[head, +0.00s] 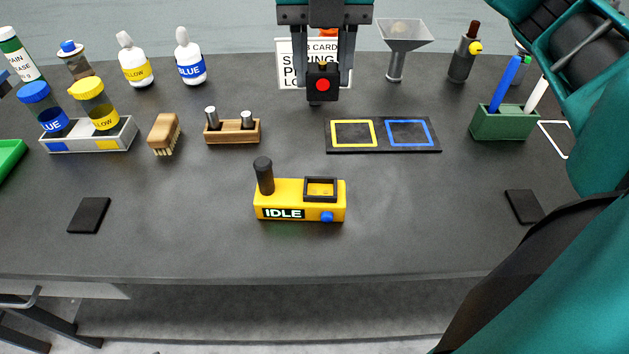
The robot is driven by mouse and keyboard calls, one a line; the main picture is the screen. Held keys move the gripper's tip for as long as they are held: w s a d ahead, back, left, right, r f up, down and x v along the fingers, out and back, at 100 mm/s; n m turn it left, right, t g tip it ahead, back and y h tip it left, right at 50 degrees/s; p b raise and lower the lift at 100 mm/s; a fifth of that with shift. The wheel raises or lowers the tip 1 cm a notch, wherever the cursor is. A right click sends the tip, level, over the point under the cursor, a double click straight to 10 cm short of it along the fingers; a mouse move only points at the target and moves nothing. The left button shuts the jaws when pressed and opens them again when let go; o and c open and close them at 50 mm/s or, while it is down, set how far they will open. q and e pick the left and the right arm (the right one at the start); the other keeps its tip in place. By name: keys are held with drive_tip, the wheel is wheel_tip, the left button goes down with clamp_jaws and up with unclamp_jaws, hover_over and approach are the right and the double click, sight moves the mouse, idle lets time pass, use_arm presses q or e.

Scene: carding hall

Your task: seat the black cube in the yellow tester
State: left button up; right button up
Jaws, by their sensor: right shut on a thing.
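The black cube (314,94) has a red round spot on its front face and a small brassy piece on top. My right gripper (323,80) comes down from the top edge and is shut on the cube, one finger on each side. It holds the cube upright toward the back of the table, behind the tester. The yellow tester (298,199) stands at the front middle. It has a black upright post at left, a square black-framed socket (320,188) at right that looks empty, a sign reading IDLE and a blue knob. My left gripper is not in view.
A white sign card (292,76) stands partly hidden behind the cube. A black mat (383,151) with yellow and blue squares lies right of the tester. A wooden block with metal pegs (233,135), brush (164,134) and green pen holder (503,124) stand around. Table between cube and tester is clear.

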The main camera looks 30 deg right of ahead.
drive_tip(key=shift+m, duration=0.3)
drive_tip(key=shift+f, duration=0.2)
wheel_tip(320, 180, down, 15)
drive_tip(key=b, duration=0.2)
drive_tip(key=shift+b, duration=0.4)
drive_tip(key=shift+f, duration=2.2)
drive_tip(key=shift+f+b, duration=0.1)
drive_tip(key=shift+b, duration=0.2)
drive_tip(key=o, duration=1)
drive_tip(key=shift+o, duration=0.2)
